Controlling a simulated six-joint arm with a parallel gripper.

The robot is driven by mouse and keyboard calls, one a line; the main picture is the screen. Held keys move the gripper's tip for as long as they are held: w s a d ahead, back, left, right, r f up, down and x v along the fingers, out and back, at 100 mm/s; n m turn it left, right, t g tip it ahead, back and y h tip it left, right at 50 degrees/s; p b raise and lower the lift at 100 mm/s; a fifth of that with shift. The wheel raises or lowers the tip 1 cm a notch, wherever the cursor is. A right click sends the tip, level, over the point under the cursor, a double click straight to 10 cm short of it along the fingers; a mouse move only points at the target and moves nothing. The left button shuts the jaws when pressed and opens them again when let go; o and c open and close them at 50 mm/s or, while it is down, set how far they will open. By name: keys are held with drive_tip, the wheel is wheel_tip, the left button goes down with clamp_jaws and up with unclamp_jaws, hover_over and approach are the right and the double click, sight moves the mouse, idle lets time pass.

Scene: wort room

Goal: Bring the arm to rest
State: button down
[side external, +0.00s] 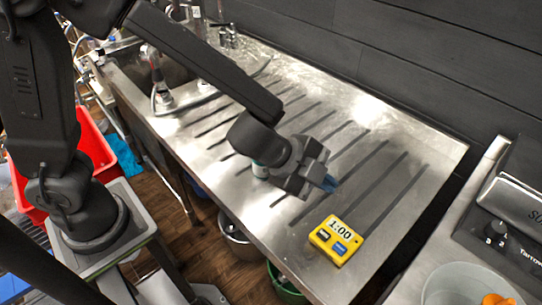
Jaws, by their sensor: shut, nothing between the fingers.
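My gripper (327,184) is over the steel draining counter (425,150), near its middle. Its fingers are shut with nothing seen between them. My dark arm reaches in from the upper left and bends down to the gripper. A yellow timer (337,241) reading 1:00 lies on the counter in front of the gripper, apart from it.
A sink with taps (160,95) is at the upper left. A dark wall runs behind the counter. At the right stands an appliance with a knob (497,229), and an orange-filled bowl (465,290). Buckets (238,240) stand below the counter edge. The counter's right part is clear.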

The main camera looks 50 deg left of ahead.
drive_tip(key=s+a+r+n+t+y, duration=0.1)
drive_tip(key=a+r+n+y, duration=0.3)
drive_tip(key=a, duration=0.5)
drive_tip(key=s+a+r+n+t+y, duration=0.1)
drive_tip(key=a+r+n+y, duration=0.2)
drive_tip(key=a+r+n, duration=0.5)
drive_tip(key=s+a+n+g, duration=0.1)
drive_tip(key=s+a+n, duration=0.1)
drive_tip(key=s, duration=0.4)
drive_tip(key=s+a+n+g, duration=0.2)
drive_tip(key=s+a+n, duration=0.1)
drive_tip(key=s, duration=0.4)
drive_tip(key=shift+s+a+n+g+h, duration=0.2)
drive_tip(key=shift+a+n+g+h, duration=0.1)
